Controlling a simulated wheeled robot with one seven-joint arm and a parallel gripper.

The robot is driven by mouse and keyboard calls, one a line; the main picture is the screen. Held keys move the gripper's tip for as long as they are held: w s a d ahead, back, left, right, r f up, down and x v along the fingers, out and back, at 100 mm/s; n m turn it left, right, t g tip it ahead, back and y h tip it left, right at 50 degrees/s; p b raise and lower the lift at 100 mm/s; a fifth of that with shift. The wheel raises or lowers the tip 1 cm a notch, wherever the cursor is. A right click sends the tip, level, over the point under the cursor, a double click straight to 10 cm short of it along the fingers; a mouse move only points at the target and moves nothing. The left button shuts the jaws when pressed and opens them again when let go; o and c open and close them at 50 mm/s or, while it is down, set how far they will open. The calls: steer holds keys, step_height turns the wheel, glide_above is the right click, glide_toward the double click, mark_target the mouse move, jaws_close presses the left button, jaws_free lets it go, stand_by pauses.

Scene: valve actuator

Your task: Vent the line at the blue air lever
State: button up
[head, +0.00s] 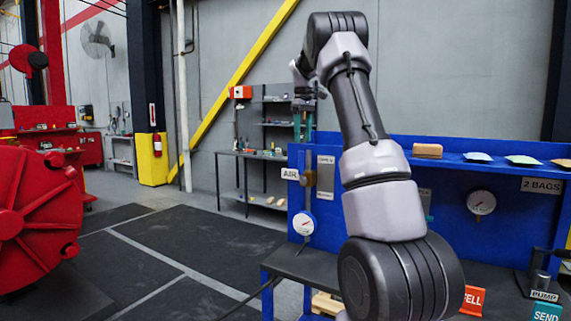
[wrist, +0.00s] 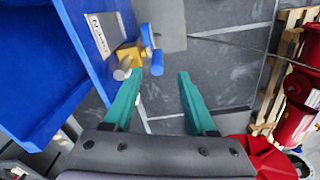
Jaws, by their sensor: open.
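The blue lever (wrist: 147,36) shows in the wrist view on a brass valve body (wrist: 128,56), beside a plate reading OPEN (wrist: 102,34). In the head view my gripper (head: 304,138) hangs fingers down, above the brass valve (head: 309,179) next to the AIR sign (head: 290,173). The lever is too small to make out there. A round gauge (head: 304,223) sits below the valve.
The blue panel (head: 400,150) has a shelf with several small items and a second gauge (head: 481,202). A large red wheel (head: 25,220) stands left; the floor between is open.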

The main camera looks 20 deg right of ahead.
mark_target(301, 174)
steer(key=shift+w+f, duration=0.3)
steer(key=shift+w, duration=0.2)
steer(key=shift+w+f, duration=0.15)
steer(key=shift+f, duration=0.1)
step_height(301, 174, down, 10)
steer(key=shift+f, duration=0.1)
steer(key=shift+c, duration=0.3)
jaws_close()
stand_by(0.8)
